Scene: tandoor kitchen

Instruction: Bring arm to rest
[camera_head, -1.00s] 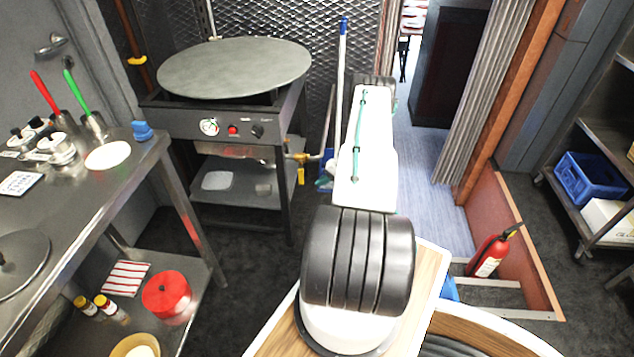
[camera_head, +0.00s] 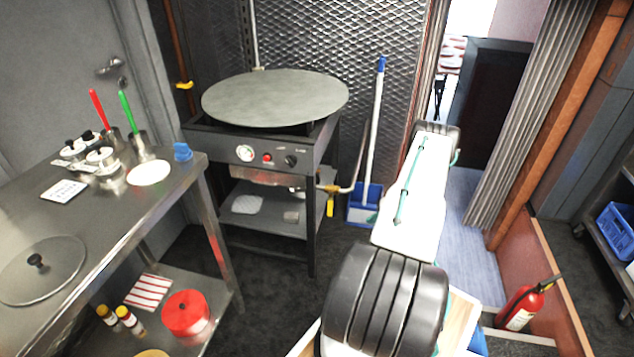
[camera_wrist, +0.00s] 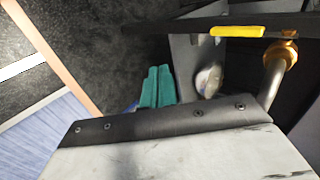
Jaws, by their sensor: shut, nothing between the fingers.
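My arm (camera_head: 412,200) reaches forward and away from the camera in the head view, over the floor to the right of the griddle stand. Its far end hides my gripper there. In the wrist view my gripper (camera_wrist: 157,88) shows as two teal fingers side by side, touching, with nothing between them. They are over dark floor, with a brass fitting and pipe to their right.
A griddle (camera_head: 275,97) on a black stand is left of my arm. A steel table (camera_head: 105,225) with utensils stands at the left. A blue dustpan (camera_head: 364,205) with a broom stands behind the arm. A fire extinguisher (camera_head: 524,303) is at the right.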

